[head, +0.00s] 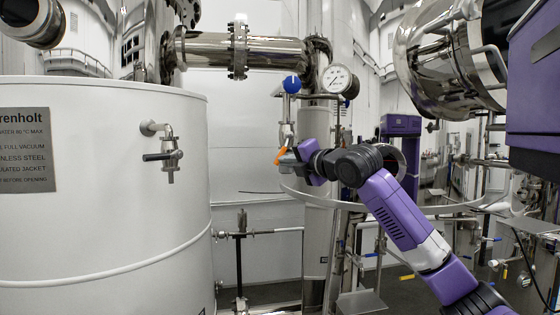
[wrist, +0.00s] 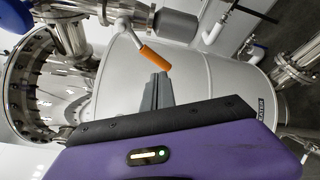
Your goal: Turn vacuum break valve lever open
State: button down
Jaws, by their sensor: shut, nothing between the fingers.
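A lever with an orange grip (wrist: 155,56) and a bare metal arm shows in the wrist view, fixed to a metal valve body (wrist: 132,14). No label on it is readable. In the head view the orange grip (head: 280,156) is a small patch just left of my gripper (head: 288,158). In the wrist view my gripper (wrist: 159,76) is shut with its grey fingers together and empty. Its fingertips are just below the orange grip. I cannot tell whether they touch it. The valve body is partly hidden behind my gripper in the head view.
A blue knob (head: 291,84) and a round pressure gauge (head: 338,79) stand above my gripper. A large white tank (head: 100,225) with a side tap (head: 168,152) fills the left. Steel pipes run overhead, and pipework crowds the right.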

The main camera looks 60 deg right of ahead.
aim_at(283, 149)
jog(key=s+a+m+t, duration=0.3)
jog(key=a+m+t, duration=0.15)
jog(key=m, duration=0.45)
jog(key=w+d+p, duration=0.4)
jog(key=w+d, duration=0.2)
jog(key=shift+w+r+g, duration=0.3)
jog(key=shift+w+g, duration=0.1)
jog(key=shift+g, duration=0.05)
